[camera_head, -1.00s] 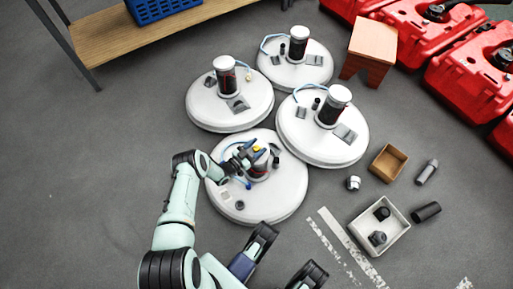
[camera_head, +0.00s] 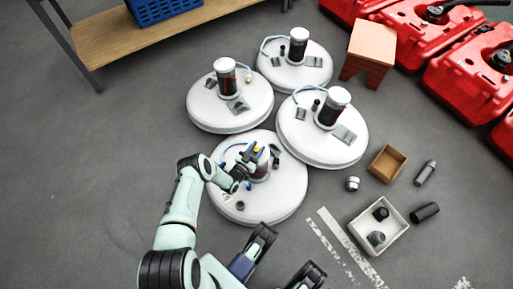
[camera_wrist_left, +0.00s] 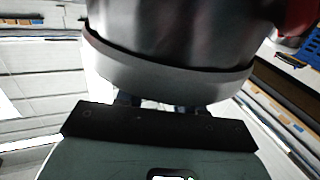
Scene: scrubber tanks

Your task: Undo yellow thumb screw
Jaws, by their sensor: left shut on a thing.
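The yellow thumb screw (camera_head: 256,150) is a tiny yellow spot near the top of the cylinder on the nearest white round scrubber tank (camera_head: 283,206). My left gripper (camera_head: 250,157) is at that cylinder, right beside the yellow spot. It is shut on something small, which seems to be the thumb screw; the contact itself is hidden. In the left wrist view, a large grey cylinder with a pale ring (camera_wrist_left: 165,75) fills the top, and the dark gripper front (camera_wrist_left: 160,127) lies below it. The fingertips and the screw are hidden there.
Several more tanks, including one to the right (camera_head: 300,140), stand close behind. A pale tray (camera_head: 402,233) with dark parts, a brown box (camera_head: 387,164) and loose cylinders lie to the right. A wooden stool (camera_head: 370,45) and red machines stand at the back right. The left floor is clear.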

